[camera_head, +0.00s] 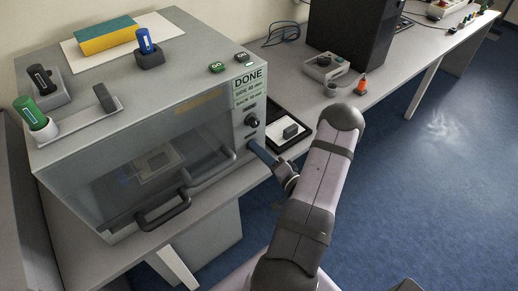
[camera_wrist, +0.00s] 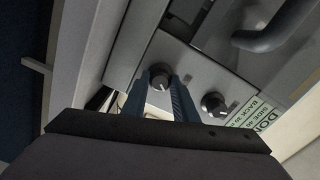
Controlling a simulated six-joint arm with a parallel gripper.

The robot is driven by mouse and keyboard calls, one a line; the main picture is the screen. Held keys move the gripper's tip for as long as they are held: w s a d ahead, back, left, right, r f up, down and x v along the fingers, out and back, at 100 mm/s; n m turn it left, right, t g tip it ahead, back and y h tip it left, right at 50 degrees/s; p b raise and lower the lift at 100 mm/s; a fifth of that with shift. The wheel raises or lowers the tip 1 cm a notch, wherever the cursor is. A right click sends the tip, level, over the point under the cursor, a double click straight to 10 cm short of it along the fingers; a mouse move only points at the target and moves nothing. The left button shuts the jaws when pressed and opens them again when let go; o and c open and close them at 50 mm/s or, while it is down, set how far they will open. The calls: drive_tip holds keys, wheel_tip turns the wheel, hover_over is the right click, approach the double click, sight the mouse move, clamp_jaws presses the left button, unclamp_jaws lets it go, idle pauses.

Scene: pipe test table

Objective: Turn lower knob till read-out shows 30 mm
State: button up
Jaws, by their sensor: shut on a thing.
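The grey machine (camera_head: 150,130) has a control strip on its right front edge. The upper knob (camera_head: 252,121) is free; it also shows in the wrist view (camera_wrist: 212,103). The lower knob (camera_wrist: 160,73) is between the blue fingertips of my gripper (camera_wrist: 161,82), which is shut on it. In the head view my gripper (camera_head: 254,147) hides most of that knob. The pale green read-out (camera_head: 249,86) shows DONE above a side line and a back line. In the wrist view the read-out (camera_wrist: 262,118) is cut off; its side line looks like 40, its back line like 30.
The machine's door has a dark handle (camera_head: 163,211), near my gripper on the left. A dark-framed tray (camera_head: 300,137) with a grey block lies right of the machine. Green and black buttons (camera_head: 217,67) sit on top. The bench (camera_head: 345,103) continues back right.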

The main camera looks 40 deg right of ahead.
drive_tip(key=shift+m, duration=0.7)
drive_tip(key=o, duration=1.1)
drive_tip(key=shift+c, duration=0.2)
drive_tip(key=shift+s, duration=0.1)
drive_tip(key=s+b, duration=0.1)
drive_tip(key=s, duration=0.6)
drive_tip(key=shift+s, duration=0.1)
